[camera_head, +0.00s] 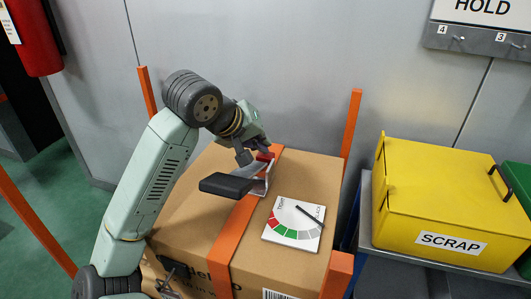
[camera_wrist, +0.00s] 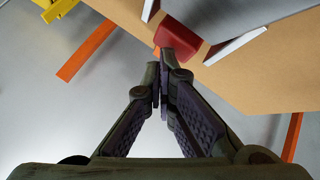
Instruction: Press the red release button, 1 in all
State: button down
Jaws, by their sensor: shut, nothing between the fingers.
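The red release button (camera_head: 265,156) is at the back end of a buckle with a black lever (camera_head: 227,186), on the orange strap (camera_head: 233,243) over a cardboard box (camera_head: 187,222). The red button (camera_wrist: 178,38) is large in the wrist view, between pale metal side plates. My gripper (camera_head: 250,157) is shut and empty, just left of the button in the head view. In the wrist view my fingertips (camera_wrist: 161,75) are together, right at the button's near edge. I cannot tell whether they touch it.
A white gauge (camera_head: 293,224) with a red and green arc and black needle lies on the box, right of the strap. Orange posts (camera_head: 352,122) stand at the box's corners. A yellow scrap bin (camera_head: 435,200) stands to the right. A grey wall is behind.

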jog(key=shift+r, duration=0.55)
jog(key=shift+r+p, duration=1.15)
jog(key=shift+r, duration=1.45)
jog(key=shift+f, duration=0.1)
